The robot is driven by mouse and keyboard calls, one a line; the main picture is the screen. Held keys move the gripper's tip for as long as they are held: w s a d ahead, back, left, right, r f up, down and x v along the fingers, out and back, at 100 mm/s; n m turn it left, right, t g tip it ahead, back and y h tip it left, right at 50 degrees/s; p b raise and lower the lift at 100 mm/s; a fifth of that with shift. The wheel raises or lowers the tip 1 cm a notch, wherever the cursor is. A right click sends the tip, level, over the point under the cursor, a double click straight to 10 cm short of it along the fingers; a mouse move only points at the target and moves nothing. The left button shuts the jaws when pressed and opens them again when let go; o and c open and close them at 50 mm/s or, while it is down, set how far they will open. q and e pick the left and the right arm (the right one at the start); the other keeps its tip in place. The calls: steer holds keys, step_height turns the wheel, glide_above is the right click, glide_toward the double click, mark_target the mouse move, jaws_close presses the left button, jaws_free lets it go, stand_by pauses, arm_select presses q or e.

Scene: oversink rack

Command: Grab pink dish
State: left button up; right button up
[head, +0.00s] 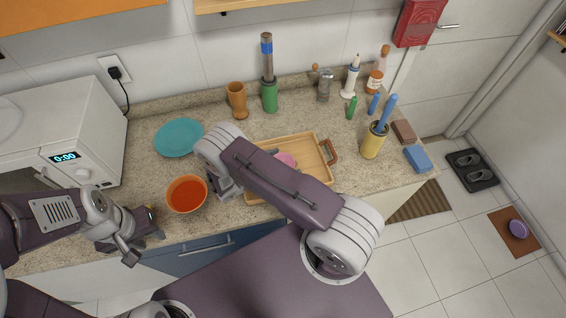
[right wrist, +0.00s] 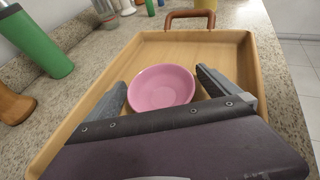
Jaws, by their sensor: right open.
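The pink dish (right wrist: 161,88) is a small round bowl lying upright in the wooden tray (right wrist: 192,37). In the head view a part of the pink dish (head: 287,160) shows past my right arm, which hides the rest. My right gripper (right wrist: 163,84) is open, with one finger on each side of the dish in the right wrist view. I cannot tell whether the fingers touch it. In the head view my right gripper is mostly hidden by its arm, over the tray (head: 311,147). My left gripper (head: 143,243) is near the counter's front edge; its finger opening is unclear.
An orange bowl (head: 187,196) stands left of the tray, with a teal plate (head: 179,137) behind it. A yellow holder (head: 372,143) stands right. A microwave (head: 70,130) fills the left.

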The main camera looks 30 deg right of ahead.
mark_target(283, 157)
steer(key=shift+s+a, duration=0.1)
steer(key=shift+a, duration=0.1)
steer(key=c, duration=1.4)
steer(key=shift+d, duration=0.1)
step_height(283, 157, up, 4)
steer(key=shift+s+r+b, duration=0.15)
steer(key=shift+r+b, duration=0.1)
steer(key=shift+b, duration=0.25)
steer(key=s+r, duration=0.2)
steer(key=s, duration=0.1)
steer(key=s+r, duration=0.2)
steer(key=s, duration=0.2)
steer(key=s+r+b, duration=0.1)
steer(key=s+r, duration=0.1)
steer(key=s, duration=0.2)
steer(key=shift+s+d+r, duration=0.15)
steer(key=shift+d+r, duration=0.15)
steer(key=shift+d, duration=0.05)
